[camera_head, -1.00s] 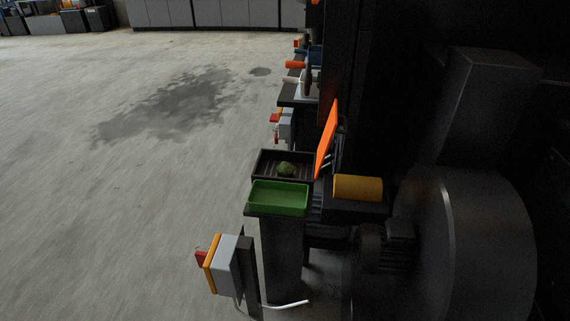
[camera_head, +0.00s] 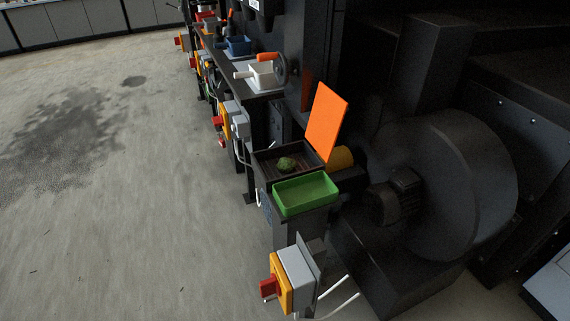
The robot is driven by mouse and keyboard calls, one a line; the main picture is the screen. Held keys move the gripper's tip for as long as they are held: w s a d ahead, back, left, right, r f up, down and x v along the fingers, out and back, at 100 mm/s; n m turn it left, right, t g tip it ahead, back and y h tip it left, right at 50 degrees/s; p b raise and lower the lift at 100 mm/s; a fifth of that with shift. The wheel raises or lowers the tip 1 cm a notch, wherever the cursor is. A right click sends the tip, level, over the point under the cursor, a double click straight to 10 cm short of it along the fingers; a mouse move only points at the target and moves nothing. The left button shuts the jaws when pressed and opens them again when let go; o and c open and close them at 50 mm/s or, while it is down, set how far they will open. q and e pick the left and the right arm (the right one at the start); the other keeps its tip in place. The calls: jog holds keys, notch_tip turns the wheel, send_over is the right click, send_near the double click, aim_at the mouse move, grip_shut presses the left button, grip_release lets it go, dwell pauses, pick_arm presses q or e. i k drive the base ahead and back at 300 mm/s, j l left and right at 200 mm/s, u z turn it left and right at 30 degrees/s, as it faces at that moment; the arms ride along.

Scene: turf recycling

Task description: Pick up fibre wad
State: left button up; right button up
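The fibre wad (camera_head: 286,164) is a small green, rough lump. It lies in a dark, ribbed open tray (camera_head: 262,167) on a stand in the middle of the head view. An empty bright green tray (camera_head: 306,194) sits just in front of the dark tray. An orange flap (camera_head: 327,121) stands upright and tilted behind the dark tray's right side. Neither of my grippers shows in the view.
A grey and yellow switch box with a red knob (camera_head: 297,276) stands in front of the green tray. Dark machinery with a big round housing (camera_head: 468,150) fills the right. A bench (camera_head: 225,65) runs behind. Open concrete floor (camera_head: 110,220) lies left.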

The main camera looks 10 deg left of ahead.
aim_at(286, 165)
jog(key=i+j+z, duration=0.35)
jog(key=j, duration=0.35)
jog(key=j+z, duration=0.35)
jog(key=j, duration=0.35)
jog(key=j+z, duration=0.35)
jog(key=j, duration=0.45)
jog(key=i, duration=0.05)
